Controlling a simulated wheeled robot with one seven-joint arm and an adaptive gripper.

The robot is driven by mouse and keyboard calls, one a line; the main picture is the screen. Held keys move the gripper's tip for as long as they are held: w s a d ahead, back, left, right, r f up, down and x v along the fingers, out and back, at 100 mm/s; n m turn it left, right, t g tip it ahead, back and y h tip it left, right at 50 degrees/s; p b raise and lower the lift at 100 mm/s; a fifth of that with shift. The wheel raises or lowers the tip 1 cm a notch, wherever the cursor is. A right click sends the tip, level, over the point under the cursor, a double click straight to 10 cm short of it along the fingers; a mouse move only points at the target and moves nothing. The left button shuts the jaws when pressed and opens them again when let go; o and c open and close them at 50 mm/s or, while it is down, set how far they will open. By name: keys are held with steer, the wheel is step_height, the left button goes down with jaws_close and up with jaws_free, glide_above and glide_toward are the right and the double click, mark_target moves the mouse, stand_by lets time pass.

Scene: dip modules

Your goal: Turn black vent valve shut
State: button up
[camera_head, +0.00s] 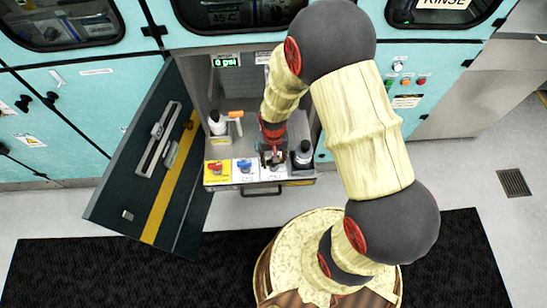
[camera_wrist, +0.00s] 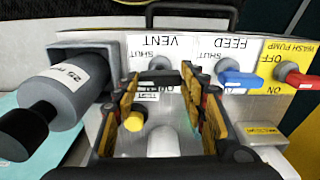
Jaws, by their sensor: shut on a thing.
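The vent valve's black handle (camera_wrist: 168,76) shows in the wrist view on a white panel (camera_wrist: 155,48) lettered VENT, SHUT and OPEN, upside down there. The handle lies crosswise between the finger ends of my gripper (camera_wrist: 163,88), which is shut on it. The fingers hide parts of the handle and its lettering, so its exact angle is hard to tell. In the head view my gripper (camera_head: 271,155) reaches down over the vent panel, right of the feed valve's blue handle (camera_head: 244,164), and mostly covers the black handle.
The wash pump's red handle (camera_head: 216,168) is on a yellow panel at left. A grey bottle (camera_wrist: 68,92) stands close beside my gripper in the wrist view. The dark cabinet door (camera_head: 150,150) hangs open at left.

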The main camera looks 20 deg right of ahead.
steer(key=shift+m, duration=0.5)
steer(key=o, duration=1.2)
step_height(320, 180, up, 12)
steer(key=shift+f, duration=0.1)
stand_by(0.4)
